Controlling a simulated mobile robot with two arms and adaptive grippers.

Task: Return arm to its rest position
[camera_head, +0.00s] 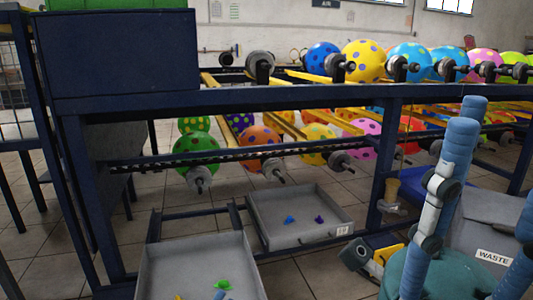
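Blue padded arm segments with white and black joints stand upright at the right of the head view. I take them to be my own arm; which side it belongs to I cannot tell. I can make out no gripper fingers. No arm comes in from the left. Behind the arm is a dark blue rack (300,97) bearing spotted balloons, among them a yellow one (362,60) and a blue one (322,56), on black-and-grey holders.
Below the rack, a grey tray (345,208) holds small blue and purple pieces, and a nearer tray (155,262) holds several coloured pieces. A bin labelled WASTE (480,225) stands at right, close to the arm. A yellow-and-grey object (368,255) lies low beside the arm.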

